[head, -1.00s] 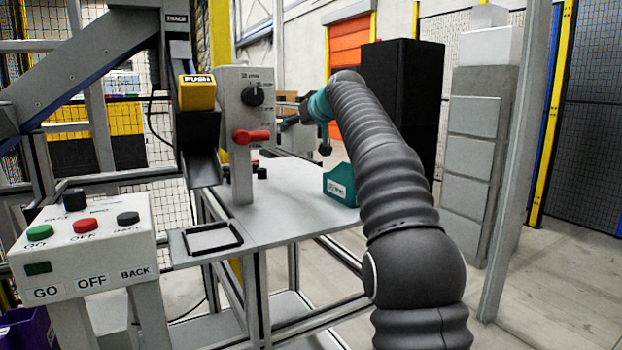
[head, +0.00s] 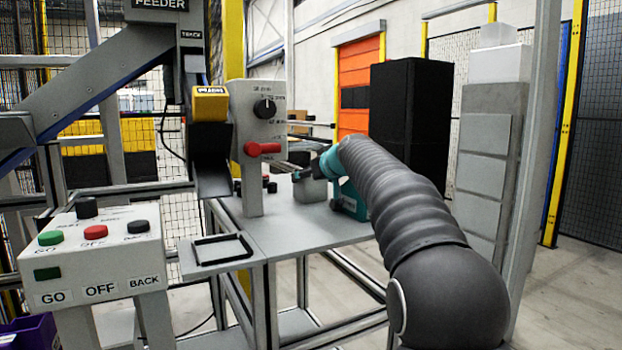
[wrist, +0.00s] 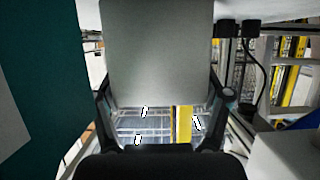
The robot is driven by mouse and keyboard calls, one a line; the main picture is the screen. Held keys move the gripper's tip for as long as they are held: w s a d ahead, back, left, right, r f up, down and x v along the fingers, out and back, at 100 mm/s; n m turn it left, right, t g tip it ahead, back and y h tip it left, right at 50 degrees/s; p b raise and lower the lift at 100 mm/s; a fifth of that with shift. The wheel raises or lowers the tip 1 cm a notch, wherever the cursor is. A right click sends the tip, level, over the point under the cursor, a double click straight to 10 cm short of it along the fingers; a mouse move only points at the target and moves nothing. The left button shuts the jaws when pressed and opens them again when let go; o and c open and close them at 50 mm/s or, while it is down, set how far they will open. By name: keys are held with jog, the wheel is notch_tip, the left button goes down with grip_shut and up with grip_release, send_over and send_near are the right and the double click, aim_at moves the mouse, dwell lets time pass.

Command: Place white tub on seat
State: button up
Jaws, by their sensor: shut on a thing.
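The white tub (head: 310,189) is a pale, plain box beside the teal bin, over the grey table. My gripper (head: 304,174) is shut on it. In the wrist view the tub (wrist: 158,50) fills the upper middle between the two dark fingers of my gripper (wrist: 162,98). I cannot tell whether the tub's bottom touches the table. A black square frame (head: 222,262), which looks like the seat, lies empty on a small grey shelf at the table's near left, well apart from the tub.
The teal bin (head: 350,200) stands right of the tub. A grey post with a red lever (head: 263,149) and a black knob rises between tub and frame. A chute with a yellow-topped unit (head: 210,104) overhangs behind the frame. A button box (head: 95,255) stands front left.

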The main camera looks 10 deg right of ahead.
jog(key=shift+f, duration=0.15)
jog(key=o, duration=1.1)
jog(key=shift+o, duration=0.2)
